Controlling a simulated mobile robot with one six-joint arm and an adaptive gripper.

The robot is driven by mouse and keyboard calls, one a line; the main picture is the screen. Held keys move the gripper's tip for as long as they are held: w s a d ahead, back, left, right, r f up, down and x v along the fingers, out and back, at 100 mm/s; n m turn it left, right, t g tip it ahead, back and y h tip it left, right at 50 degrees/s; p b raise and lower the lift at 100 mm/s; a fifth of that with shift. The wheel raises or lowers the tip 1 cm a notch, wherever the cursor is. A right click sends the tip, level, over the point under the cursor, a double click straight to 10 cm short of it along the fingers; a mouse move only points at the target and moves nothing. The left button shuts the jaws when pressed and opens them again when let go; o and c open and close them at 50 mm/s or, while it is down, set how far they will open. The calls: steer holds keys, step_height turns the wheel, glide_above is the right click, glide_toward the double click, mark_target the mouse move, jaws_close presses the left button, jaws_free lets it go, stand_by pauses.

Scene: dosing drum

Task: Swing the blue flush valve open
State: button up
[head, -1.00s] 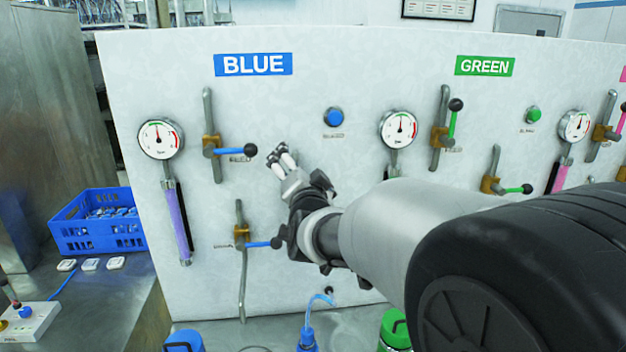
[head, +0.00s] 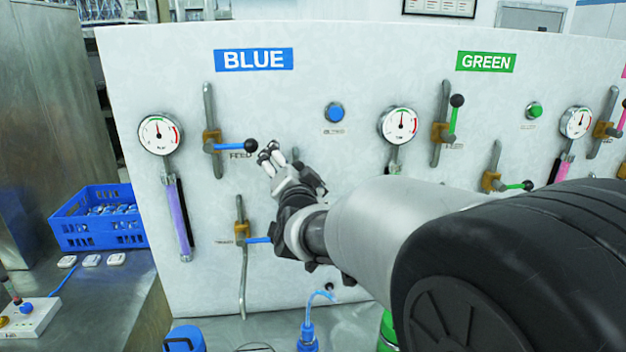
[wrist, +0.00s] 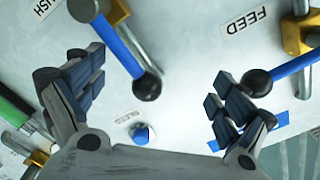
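The blue flush valve is the lower valve on the panel's BLUE section. In the head view its blue lever (head: 258,240) points right, with its ball end hidden behind my wrist. In the wrist view the lever (wrist: 120,43) and its black ball end lie in the gap between my fingers as seen from the camera; the fingers are not closed on it. A partly cut label ending in "USH" is beside it. My gripper (head: 269,156) is open and empty in front of the panel, and its spread fingers show in the wrist view (wrist: 160,72).
The FEED valve's blue lever (head: 231,147) is just above; its black ball (wrist: 257,82) appears close beside my right finger in the wrist view. A blue button (head: 334,112) and a gauge (head: 399,125) are to the right. A blue crate (head: 100,237) stands left of the panel.

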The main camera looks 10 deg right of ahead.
steer(key=shift+d+f+b, duration=0.3)
steer(key=shift+d+b, duration=0.05)
steer(key=shift+b, duration=0.05)
steer(key=s+b, duration=0.1)
steer(key=s, duration=0.8)
steer(key=shift+b, duration=0.4)
steer(key=s+d+f+n+g, duration=0.3)
steer(key=s+f, duration=0.3)
steer(key=s, duration=0.5)
steer(key=s+d+f+n+g, duration=0.3)
steer(key=s+f+g, duration=0.3)
steer(key=s, duration=0.5)
steer(key=s+d+f+n+g, duration=0.3)
steer(key=s+f, duration=0.4)
steer(key=s, duration=0.4)
steer(key=shift+g, duration=0.7)
steer(key=shift+r, duration=0.1)
